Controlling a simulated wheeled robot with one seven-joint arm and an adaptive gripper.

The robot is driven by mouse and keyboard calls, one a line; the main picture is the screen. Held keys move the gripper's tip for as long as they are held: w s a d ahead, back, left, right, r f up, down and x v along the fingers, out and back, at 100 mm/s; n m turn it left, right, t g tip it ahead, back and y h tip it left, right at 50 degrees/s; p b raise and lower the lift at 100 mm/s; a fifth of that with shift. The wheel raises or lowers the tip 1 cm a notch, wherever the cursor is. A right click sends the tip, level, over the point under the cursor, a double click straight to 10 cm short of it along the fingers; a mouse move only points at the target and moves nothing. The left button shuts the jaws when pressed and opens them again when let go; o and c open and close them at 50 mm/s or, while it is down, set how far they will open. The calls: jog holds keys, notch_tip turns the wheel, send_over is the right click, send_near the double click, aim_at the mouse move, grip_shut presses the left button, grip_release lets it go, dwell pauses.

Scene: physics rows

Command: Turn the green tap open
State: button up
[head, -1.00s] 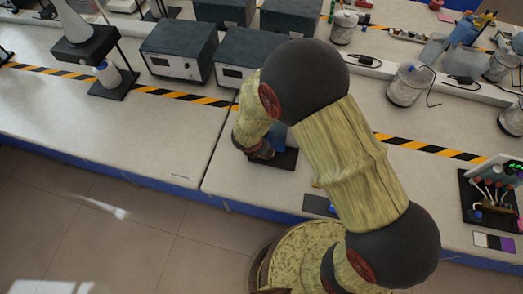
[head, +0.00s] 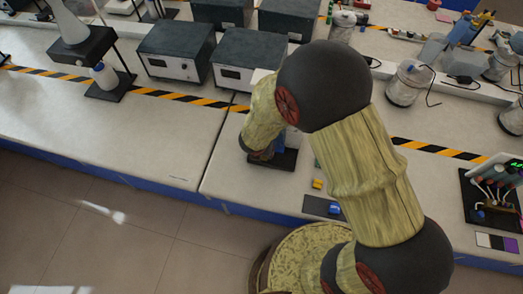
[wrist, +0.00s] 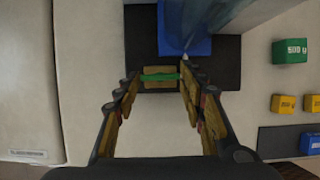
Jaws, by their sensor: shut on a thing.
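The green tap handle (wrist: 160,77) shows in the wrist view as a thin green bar lying crosswise between my fingertips. My gripper (wrist: 160,85) is shut on it, with one finger at each end of the bar. In the head view my gripper (head: 258,152) is low over this dark plate (head: 284,162), and my arm hides the handle there.
Right of the plate are a green block (wrist: 292,51), yellow blocks (wrist: 284,103) and a blue block (wrist: 311,143) at a dark mat (wrist: 284,142). Grey boxes (head: 247,62) stand behind my arm. The bench left of the gripper (head: 120,135) is clear.

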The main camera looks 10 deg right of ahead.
jog(key=o, duration=1.2)
jog(key=shift+c, duration=0.2)
jog(key=v, duration=1.2)
